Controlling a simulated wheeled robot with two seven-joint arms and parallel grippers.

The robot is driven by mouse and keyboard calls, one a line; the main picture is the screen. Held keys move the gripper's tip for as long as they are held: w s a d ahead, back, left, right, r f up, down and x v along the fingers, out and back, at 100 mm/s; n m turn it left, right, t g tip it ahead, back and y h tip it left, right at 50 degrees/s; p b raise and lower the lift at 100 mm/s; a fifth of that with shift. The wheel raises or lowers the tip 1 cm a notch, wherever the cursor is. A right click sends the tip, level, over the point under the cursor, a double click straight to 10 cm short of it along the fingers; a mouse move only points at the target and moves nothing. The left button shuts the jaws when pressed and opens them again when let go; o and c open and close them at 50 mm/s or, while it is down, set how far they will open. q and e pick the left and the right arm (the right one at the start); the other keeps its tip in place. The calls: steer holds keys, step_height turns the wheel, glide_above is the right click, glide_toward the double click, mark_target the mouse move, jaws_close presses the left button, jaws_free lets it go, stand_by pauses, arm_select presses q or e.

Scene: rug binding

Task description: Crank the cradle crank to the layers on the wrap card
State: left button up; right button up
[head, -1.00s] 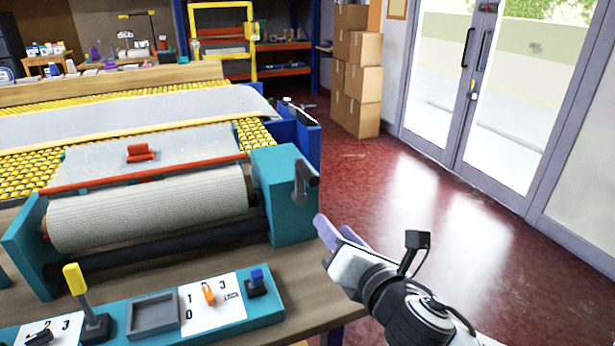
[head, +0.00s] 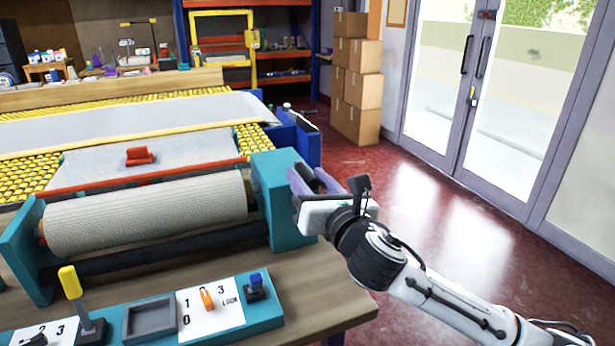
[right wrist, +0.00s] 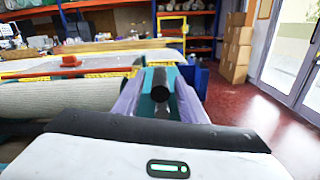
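The dark cradle crank (right wrist: 160,84) is on the right end of the teal cradle (head: 270,185), which carries a pale rolled rug (head: 150,212). My right gripper (head: 314,178) is at the crank and mostly hides it in the head view. In the right wrist view its two purple fingers (right wrist: 160,98) stand apart, one on each side of the crank handle, with gaps showing. White number cards lie on the teal front panel: one with an orange pointer (head: 207,298), one at lower left (head: 60,330). I cannot tell which is the wrap card. My left gripper is out of view.
A yellow-handled lever (head: 70,282), a grey tray (head: 150,320) and a blue knob (head: 255,283) are on the front panel. A red object (head: 140,156) lies on the grey sheet behind the roll. Cardboard boxes (head: 360,90) stand beyond; red floor is clear at right.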

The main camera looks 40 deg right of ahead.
steer(key=shift+w+d, duration=0.1)
steer(key=shift+w, duration=0.25)
jaws_close()
